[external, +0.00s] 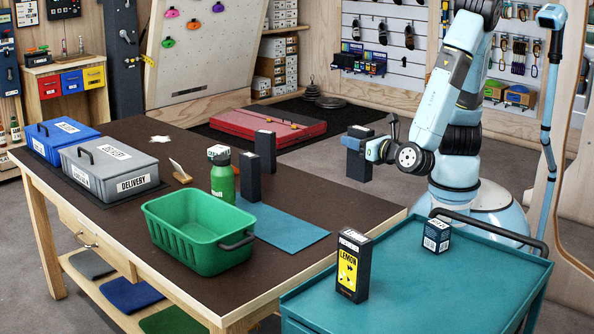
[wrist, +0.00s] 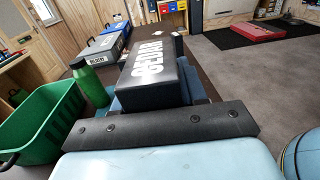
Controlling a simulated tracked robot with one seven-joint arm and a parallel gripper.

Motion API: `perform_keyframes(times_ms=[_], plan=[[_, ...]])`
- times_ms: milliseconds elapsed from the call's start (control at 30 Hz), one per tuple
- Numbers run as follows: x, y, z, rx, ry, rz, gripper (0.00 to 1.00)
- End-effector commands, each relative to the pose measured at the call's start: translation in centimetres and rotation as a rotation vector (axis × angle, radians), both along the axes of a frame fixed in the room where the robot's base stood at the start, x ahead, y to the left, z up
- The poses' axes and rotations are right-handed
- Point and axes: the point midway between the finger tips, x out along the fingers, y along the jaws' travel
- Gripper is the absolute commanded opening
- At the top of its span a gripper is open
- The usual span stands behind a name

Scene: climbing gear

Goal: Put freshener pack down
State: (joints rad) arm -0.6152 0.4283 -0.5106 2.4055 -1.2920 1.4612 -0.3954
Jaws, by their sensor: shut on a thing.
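A dark freshener pack (external: 359,170) is held upright in my gripper (external: 356,143), beside the right side of the brown workbench and above the floor. In the wrist view the pack (wrist: 160,75) shows large white letters reading CEDAR, and the gripper is shut on it. The gripper's fingertips are mostly hidden by the pack. A black and yellow LEMON pack (external: 352,265) stands upright on the teal cart (external: 400,290). Two dark upright packs (external: 265,152) (external: 250,178) stand on the workbench, near a blue mat (external: 285,232); their labels do not read.
A green crate (external: 200,240) and a green bottle (external: 223,180) stand on the workbench (external: 130,225). Grey (external: 110,165) and blue (external: 62,138) lidded bins are at its far left. A small dark box (external: 436,236) sits on the cart. The blue mat is mostly clear.

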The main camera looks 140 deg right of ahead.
Motion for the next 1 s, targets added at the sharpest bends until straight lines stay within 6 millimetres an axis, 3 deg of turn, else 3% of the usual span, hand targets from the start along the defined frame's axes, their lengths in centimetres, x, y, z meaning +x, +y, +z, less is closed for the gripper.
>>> perform_keyframes(times_ms=[167, 367, 700, 1000], plan=[[1.6, 1.0, 0.0, 0.004, -0.002, 0.046, 0.09], [7.3, 5.2, 0.0, 0.019, -0.004, 0.225, 0.09], [17.1, 16.6, 0.5, 0.035, -0.001, 0.589, 0.09], [22.7, 28.4, 1.5, 0.032, 0.001, 0.886, 0.09]])
